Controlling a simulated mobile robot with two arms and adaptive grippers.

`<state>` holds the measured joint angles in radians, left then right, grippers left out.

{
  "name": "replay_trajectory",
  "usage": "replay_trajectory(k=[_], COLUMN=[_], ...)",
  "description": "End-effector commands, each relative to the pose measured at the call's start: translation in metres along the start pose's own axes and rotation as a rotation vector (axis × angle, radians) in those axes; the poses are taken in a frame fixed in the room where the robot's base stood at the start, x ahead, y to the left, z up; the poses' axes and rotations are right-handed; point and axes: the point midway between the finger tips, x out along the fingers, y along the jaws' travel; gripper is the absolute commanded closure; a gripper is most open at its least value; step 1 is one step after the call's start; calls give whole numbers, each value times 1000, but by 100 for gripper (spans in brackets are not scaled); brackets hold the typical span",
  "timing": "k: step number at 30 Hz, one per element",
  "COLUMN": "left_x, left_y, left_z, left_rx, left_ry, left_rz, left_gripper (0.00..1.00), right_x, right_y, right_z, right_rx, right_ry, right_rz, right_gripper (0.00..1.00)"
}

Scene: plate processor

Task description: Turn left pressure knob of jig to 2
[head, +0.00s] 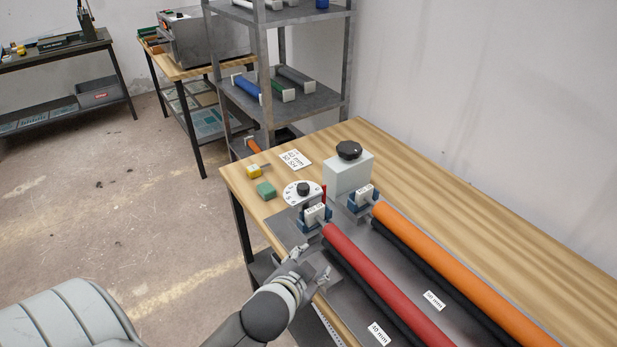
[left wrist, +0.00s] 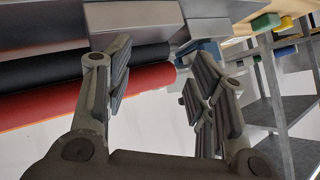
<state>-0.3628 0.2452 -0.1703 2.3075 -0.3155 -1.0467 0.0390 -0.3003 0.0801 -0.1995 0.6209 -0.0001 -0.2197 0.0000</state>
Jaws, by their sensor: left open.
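The jig (head: 362,262) is a grey plate on the wooden table, holding a red roller (head: 375,280) and an orange roller (head: 455,270) in blue end blocks. At its far left end is a black knob (head: 303,188) on a round white dial with marks; its setting is too small to read. A second black knob (head: 349,150) sits on a pale box behind it. My left gripper (head: 313,264) is open and empty near the table's left edge, nearer than the dial and apart from it. My right gripper is out of view.
A green block (head: 266,190) and a yellow piece (head: 256,171) lie beside the dial. A label card (head: 295,160) lies farther back. A metal shelf (head: 300,105) stands behind the table. The floor to the left is open.

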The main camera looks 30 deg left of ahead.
Motion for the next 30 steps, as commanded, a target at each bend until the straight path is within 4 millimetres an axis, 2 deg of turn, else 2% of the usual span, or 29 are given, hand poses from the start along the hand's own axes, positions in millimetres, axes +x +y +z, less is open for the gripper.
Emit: replay_trajectory(k=[8,11,16,18,21,24,27,30], left_x=[9,6,-17,-32,-51,-67,-74,-70], left_y=[-35,-46,-57,-53,-40,-20,2,19], left_z=[-78,-118,-203,-235,-270,-291,-299,-295], left_rx=[133,213,437,559,751,965,1201,1455], left_ry=[280,421,745,886,1068,1227,1352,1434], left_rz=[-136,-196,-312,-350,-386,-398,-383,-340], left_gripper=[49,49,49,49,49,49,49,49], right_x=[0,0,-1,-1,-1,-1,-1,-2], right_y=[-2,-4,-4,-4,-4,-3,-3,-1], right_z=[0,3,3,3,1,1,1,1], right_rx=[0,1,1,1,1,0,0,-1], right_ry=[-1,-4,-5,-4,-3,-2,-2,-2], right_rz=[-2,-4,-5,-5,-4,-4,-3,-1], right_gripper=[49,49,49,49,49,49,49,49])
